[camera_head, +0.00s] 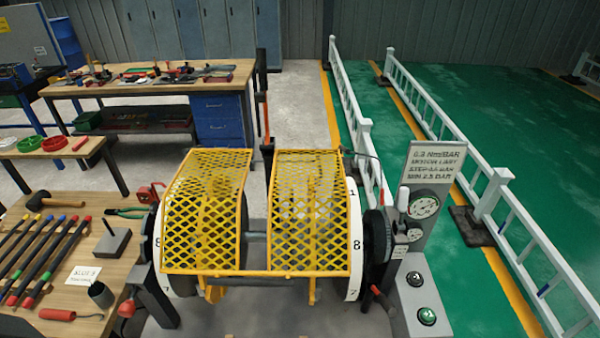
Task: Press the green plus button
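A green button (427,316) with a pale mark sits low on the grey control box (411,309), at the lower right of the head view. The mark is too small to read surely as a plus. A second, darker button (414,279) with a pale mark sits above it on the same box. Nothing is seen touching either button. Neither of my grippers shows in this view.
A machine with yellow mesh guards (207,210) stands left of the box. Gauges (423,205) and a sign (433,163) rise behind the buttons. A workbench with tools (90,262) is at left. White railings (520,230) stand at right.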

